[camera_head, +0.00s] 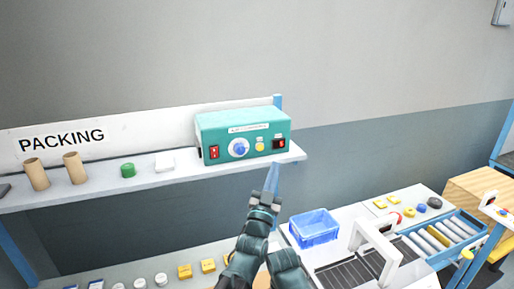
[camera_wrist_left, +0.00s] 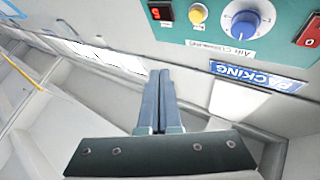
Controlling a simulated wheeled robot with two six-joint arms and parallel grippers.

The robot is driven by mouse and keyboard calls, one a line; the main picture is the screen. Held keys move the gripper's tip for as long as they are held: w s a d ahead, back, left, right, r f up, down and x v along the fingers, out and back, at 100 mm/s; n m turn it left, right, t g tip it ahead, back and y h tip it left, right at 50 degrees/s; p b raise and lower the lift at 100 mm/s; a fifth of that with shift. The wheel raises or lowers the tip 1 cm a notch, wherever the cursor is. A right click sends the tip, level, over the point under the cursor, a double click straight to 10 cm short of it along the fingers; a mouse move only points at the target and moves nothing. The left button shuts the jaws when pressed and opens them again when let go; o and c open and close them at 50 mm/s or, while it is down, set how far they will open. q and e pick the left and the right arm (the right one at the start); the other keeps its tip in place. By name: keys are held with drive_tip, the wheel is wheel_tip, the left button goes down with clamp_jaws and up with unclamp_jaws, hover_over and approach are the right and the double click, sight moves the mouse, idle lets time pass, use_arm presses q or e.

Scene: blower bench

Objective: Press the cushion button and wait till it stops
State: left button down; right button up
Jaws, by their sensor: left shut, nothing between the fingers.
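The teal control box (camera_head: 243,130) sits on the shelf at the centre of the head view. Its front has a red switch (camera_head: 214,152), a blue dial (camera_head: 239,148), a round yellow button (camera_head: 260,146) and a small dark display (camera_head: 279,143) with a red figure. The left wrist view shows the yellow button (camera_wrist_left: 197,14) upside down, beside the display (camera_wrist_left: 160,12) and the blue dial (camera_wrist_left: 243,25). My left gripper (camera_head: 265,198) is shut and empty below the box. Its fingertips (camera_wrist_left: 160,74) are apart from the button. My right gripper is not in view.
The shelf (camera_head: 100,187) also holds cardboard tubes (camera_head: 75,168), a green roll (camera_head: 128,170) and a white block (camera_head: 165,161). A blue crate (camera_head: 314,229), a white frame over a dark belt (camera_head: 375,248) and a roller tray (camera_head: 437,240) stand lower right.

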sight(260, 147)
use_arm(q)
drive_tip(key=shift+w+a, duration=0.55)
drive_tip(key=shift+w, duration=0.8)
drive_tip(key=shift+w+a, duration=0.5)
drive_tip(key=shift+w, duration=0.85)
drive_tip(key=shift+w+a, duration=0.55)
drive_tip(key=shift+w, duration=0.8)
drive_tip(key=shift+w, duration=0.1)
drive_tip(key=shift+w+a, duration=0.2)
drive_tip(key=shift+w, duration=0.1)
drive_tip(key=shift+w+a, duration=0.15)
drive_tip(key=shift+w, duration=0.2)
drive_tip(key=shift+s, duration=0.1)
drive_tip(key=shift+s+d, duration=0.35)
drive_tip(key=shift+s, duration=0.3)
